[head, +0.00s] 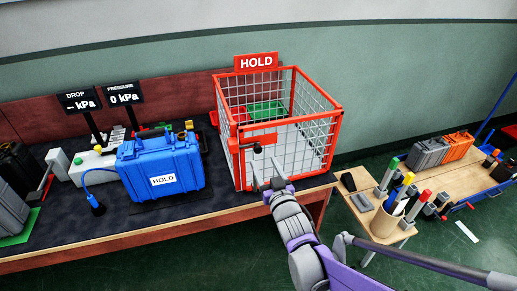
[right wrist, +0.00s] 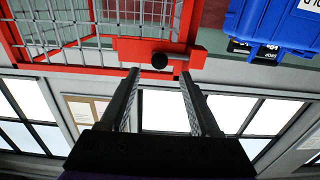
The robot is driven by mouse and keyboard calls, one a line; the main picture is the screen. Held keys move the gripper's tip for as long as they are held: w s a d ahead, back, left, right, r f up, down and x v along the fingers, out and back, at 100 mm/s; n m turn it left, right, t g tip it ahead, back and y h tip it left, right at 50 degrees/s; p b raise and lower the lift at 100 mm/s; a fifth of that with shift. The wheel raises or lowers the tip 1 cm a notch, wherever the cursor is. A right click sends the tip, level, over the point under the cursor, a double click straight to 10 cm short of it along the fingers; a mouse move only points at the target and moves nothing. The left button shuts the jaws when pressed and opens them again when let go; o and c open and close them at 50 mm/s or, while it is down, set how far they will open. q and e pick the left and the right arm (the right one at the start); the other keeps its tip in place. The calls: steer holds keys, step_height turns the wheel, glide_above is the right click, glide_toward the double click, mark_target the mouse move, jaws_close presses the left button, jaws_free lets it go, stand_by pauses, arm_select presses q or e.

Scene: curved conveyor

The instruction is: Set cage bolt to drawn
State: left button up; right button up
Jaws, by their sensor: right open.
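The red wire-mesh cage (head: 337,125) with a HOLD sign (head: 256,62) stands on the dark bench. Its bolt shows as a black round knob (head: 257,148) on a red bar at the front; the knob (right wrist: 160,60) and red bar (right wrist: 190,56) also show in the right wrist view. My right gripper (head: 266,172) is open in front of the cage. In the right wrist view, its fingertips (right wrist: 160,76) lie either side of the knob's line and appear just short of it, with nothing between them. My left gripper is not in view.
A blue HOLD case (head: 150,160) stands left of the cage, with gauge displays (head: 100,98) behind it. A lower side table at right holds a pen cup (head: 386,222) and several coloured-topped items. Dark bench surface (head: 215,195) is clear in front.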

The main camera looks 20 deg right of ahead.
mark_target(259, 151)
steer(key=w, duration=0.7)
steer(key=shift+w+a+f, duration=0.1)
steer(key=shift+w, duration=0.25)
jaws_close()
stand_by(1.0)
